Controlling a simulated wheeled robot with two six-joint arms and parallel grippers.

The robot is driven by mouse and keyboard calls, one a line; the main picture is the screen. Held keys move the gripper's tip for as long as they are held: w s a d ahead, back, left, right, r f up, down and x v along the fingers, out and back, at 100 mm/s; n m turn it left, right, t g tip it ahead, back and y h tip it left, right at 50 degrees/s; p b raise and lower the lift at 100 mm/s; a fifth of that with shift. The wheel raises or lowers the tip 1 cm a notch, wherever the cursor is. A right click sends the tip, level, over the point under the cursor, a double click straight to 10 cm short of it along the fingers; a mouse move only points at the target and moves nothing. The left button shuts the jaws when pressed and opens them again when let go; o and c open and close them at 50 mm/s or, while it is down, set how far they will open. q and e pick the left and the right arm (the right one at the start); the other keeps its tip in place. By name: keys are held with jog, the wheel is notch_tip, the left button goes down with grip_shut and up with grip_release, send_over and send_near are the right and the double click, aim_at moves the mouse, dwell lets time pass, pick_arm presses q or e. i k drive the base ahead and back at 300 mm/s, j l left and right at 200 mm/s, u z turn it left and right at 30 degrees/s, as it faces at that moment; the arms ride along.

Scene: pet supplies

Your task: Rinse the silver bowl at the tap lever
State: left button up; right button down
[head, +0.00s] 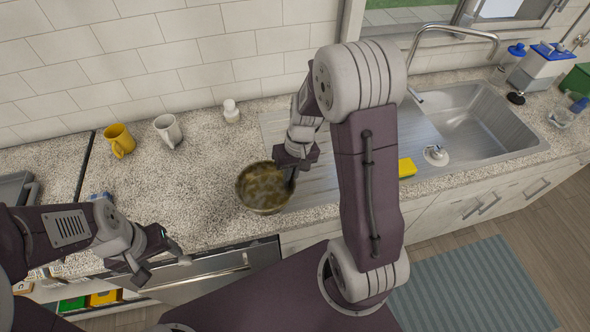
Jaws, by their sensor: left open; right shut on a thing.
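The silver bowl (262,207) stands at the front edge of the counter, left of the sink's drainboard, with a brownish, mottled inside. My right gripper (289,178) is shut on the right rim of the silver bowl; its fingertips are partly hidden by the bowl and wrist. My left gripper (160,262) is open and empty, in front of the counter's edge to the lower left. I cannot make out a separate tap lever.
The sink basin (492,118) is at the right. A yellow sponge (407,168) and a round metal piece (435,155) lie on the drainboard's front part. A yellow mug (119,141), a white mug (168,130) and a small white bottle (231,111) stand at the back left.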

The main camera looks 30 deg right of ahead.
aim_at(413, 92)
jog(key=l+z, duration=0.25)
jog(key=l, duration=3.05)
